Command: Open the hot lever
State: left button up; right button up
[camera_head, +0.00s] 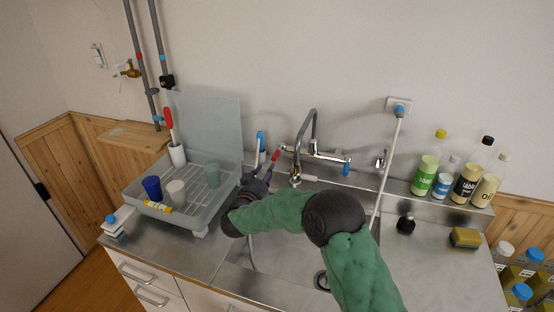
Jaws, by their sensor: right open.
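The tap (312,130) is a grey gooseneck on the wall behind the sink. Its hot lever (276,155), marked red, is on the left end, and its cold lever (347,166), marked blue, is on the right end. My right gripper (267,170) is open just below and left of the red lever, very close to it. Whether they touch is too small to tell. My green right arm covers part of the sink. My left gripper is out of view.
A dish rack (133,192) with cups stands left of the sink, close to my right gripper. A blue-topped spout (261,141) rises just behind the gripper. Bottles (466,178) line the right ledge; a sponge (465,237) lies on the right counter.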

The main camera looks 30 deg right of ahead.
aim_at(278, 152)
jog(key=b+x, duration=0.2)
jog(key=x, duration=0.6)
jog(key=shift+w+d, duration=0.3)
jog(key=shift+b+x, duration=0.4)
jog(key=shift+x, duration=0.4)
jog(key=shift+r, duration=0.15)
